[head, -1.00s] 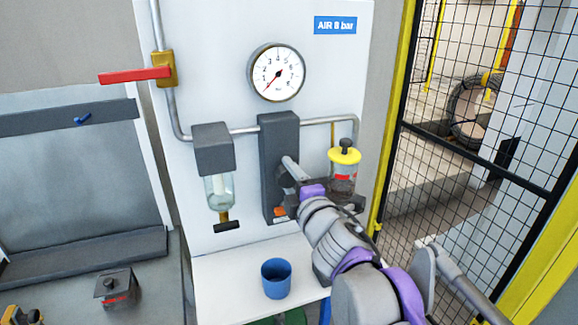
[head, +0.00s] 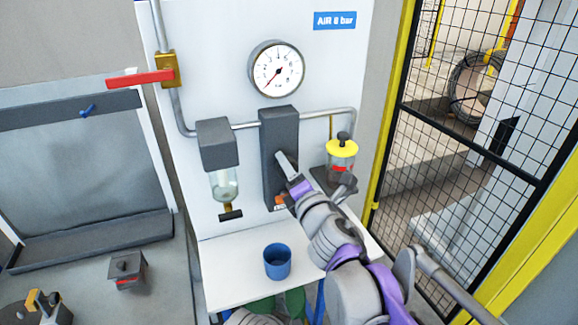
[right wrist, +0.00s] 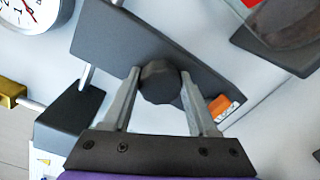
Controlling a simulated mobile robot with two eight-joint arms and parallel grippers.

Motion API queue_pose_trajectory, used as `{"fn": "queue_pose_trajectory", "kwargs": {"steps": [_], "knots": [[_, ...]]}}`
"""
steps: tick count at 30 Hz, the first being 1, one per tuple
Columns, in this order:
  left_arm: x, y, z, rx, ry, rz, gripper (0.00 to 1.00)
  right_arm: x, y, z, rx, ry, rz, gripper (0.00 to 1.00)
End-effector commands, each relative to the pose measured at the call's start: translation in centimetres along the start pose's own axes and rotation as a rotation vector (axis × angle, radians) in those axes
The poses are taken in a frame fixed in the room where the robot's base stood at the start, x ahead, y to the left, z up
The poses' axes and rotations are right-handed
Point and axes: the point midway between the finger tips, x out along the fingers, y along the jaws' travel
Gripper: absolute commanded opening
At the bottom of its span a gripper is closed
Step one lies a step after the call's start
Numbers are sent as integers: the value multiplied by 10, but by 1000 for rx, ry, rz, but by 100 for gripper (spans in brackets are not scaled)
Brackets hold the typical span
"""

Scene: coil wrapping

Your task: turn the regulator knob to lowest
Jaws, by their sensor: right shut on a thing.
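The regulator is a tall dark grey block (head: 279,135) on the white panel, under a round gauge (head: 277,68). The gauge needle points to the lower left. My right gripper (head: 284,166) is at the front of the block and hides the knob in the head view. In the right wrist view the dark, faceted knob (right wrist: 160,82) sits between the two fingers of my right gripper (right wrist: 160,88), which is shut on it. An orange label (right wrist: 221,106) shows on the block beside the right finger. My left gripper is not in view.
A filter bowl (head: 222,184) hangs left of the regulator and a yellow-topped lubricator (head: 341,150) stands right. A red-handled valve (head: 141,78) is at upper left. A blue cup (head: 277,262) stands on the white shelf (head: 228,270) below. A mesh fence (head: 470,150) is at right.

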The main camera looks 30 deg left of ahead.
Motion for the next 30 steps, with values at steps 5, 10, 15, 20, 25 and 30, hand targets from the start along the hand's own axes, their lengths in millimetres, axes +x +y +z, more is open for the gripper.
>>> {"fn": "queue_pose_trajectory", "kwargs": {"steps": [5, 10, 15, 20, 25, 30], "knots": [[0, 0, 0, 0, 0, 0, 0, 0, 0, 0, -6, 0, -1, 4], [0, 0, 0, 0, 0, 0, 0, 0, 0, 0, -5, 0, -1, 4], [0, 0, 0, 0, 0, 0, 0, 0, 0, 0, -4, 0, -1, 86], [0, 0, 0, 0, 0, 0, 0, 0, 0, 0, -3, 0, -1, 89], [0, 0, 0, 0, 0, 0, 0, -1, 0, 0, -3, 0, -1, 89], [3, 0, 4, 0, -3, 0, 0, -17, -1, 0, -2, -1, -2, 89]]}}
